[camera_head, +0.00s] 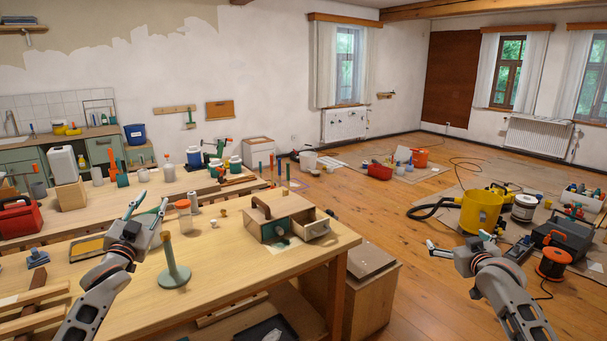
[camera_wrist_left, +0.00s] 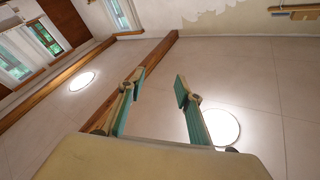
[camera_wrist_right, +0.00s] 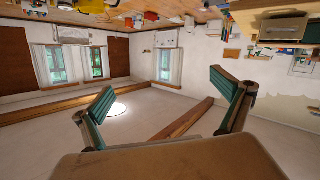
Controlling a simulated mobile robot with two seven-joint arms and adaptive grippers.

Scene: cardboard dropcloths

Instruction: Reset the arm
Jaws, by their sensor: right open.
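My left gripper (camera_head: 149,213) is raised over the left part of the wooden workbench in the head view. Its fingers are spread apart and empty, and they also show in the left wrist view (camera_wrist_left: 158,92) against the ceiling. My right gripper (camera_head: 458,246) is held up over the floor, right of the workbench. Its fingers (camera_wrist_right: 165,88) are wide apart with nothing between them in the right wrist view. Both arms come up from the bottom edge of the head view.
The workbench (camera_head: 240,262) holds a wooden toolbox with an open drawer (camera_head: 315,230), a green paper-towel-like stand (camera_head: 174,273) close to my left gripper, and jars. A yellow bucket (camera_head: 480,211) and an orange cable reel (camera_head: 553,265) stand near my right arm.

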